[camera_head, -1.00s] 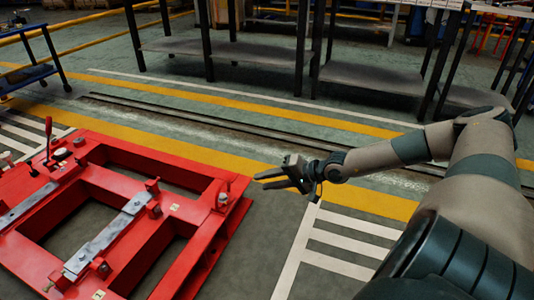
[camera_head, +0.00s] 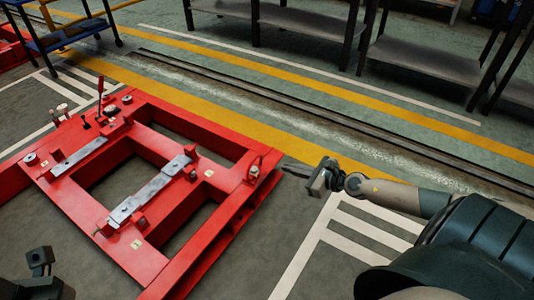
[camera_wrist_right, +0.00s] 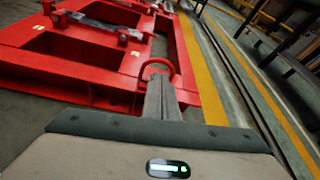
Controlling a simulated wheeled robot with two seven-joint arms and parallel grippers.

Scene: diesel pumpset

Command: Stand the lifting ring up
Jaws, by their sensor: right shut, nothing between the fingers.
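The lifting ring (camera_wrist_right: 157,61) is a thin red loop at the near corner of a red steel frame in the right wrist view. It shows as an arch just beyond my fingertips, and its lower part is hidden by them; I cannot tell its exact tilt. In the head view the ring (camera_head: 259,158) is very small, at the frame's right corner. My right gripper (camera_head: 287,170) is shut and empty, a little right of the ring, with its fingers pointing towards it. The fingers also show in the wrist view (camera_wrist_right: 161,95). My left gripper (camera_head: 40,260) is partly in view at bottom left; its jaws are unclear.
The red frame (camera_head: 115,255) lies low on the floor, with metal bars (camera_head: 150,190) and a red-handled lever (camera_head: 100,88) on it. Dark shelves (camera_head: 310,25) stand at the back, and a blue cart (camera_head: 65,35) at back left. The floor right of the frame is clear.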

